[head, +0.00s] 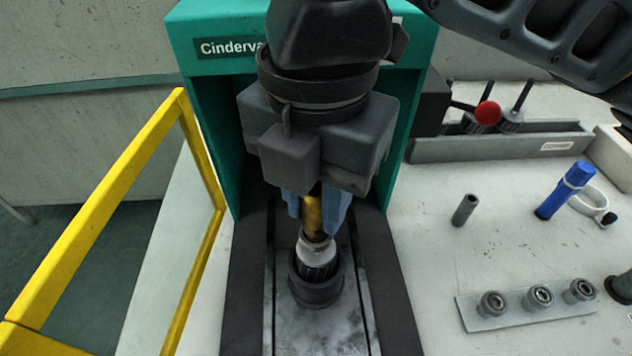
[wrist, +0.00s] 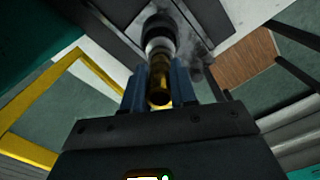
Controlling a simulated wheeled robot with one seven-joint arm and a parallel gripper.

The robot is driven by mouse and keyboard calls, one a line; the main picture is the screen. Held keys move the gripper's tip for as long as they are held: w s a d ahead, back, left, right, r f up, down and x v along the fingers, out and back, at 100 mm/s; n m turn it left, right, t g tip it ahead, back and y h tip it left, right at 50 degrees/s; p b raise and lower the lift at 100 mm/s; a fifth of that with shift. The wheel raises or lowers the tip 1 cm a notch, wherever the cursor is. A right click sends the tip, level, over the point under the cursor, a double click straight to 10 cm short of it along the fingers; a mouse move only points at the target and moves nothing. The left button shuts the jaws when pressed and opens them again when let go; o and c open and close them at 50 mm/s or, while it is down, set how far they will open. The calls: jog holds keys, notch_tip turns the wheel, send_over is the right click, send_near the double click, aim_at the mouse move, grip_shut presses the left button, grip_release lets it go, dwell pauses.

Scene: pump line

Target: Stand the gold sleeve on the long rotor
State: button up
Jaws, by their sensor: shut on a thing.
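The gold sleeve (head: 313,214) is upright between the blue fingers of my gripper (head: 315,207), which is shut on it. It also shows in the wrist view (wrist: 160,82), between both fingers (wrist: 160,90). Directly below it in the head view stands a rotor (head: 316,262) with a pale metal upper part and a dark ribbed body in a round black collar (head: 316,289). The rotor also shows beyond the sleeve in the wrist view (wrist: 158,32). The sleeve's lower end lines up closely with the rotor's top; I cannot tell whether they touch or overlap. My gripper hides the sleeve's upper part.
A green machine frame (head: 212,60) surrounds my gripper, with dark rails on both sides. A yellow guard (head: 95,200) stands open at left. On the right bench are a grey pin (head: 465,210), a blue marker (head: 566,190), a bearing plate (head: 525,315) and a grey rack (head: 500,145).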

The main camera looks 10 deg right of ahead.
jog(key=shift+f, duration=0.2)
jog(key=o, duration=0.9)
jog(key=shift+o, duration=1.1)
jog(key=shift+r, duration=0.15)
notch_tip(320, 180, up, 6)
jog(key=p, duration=0.6)
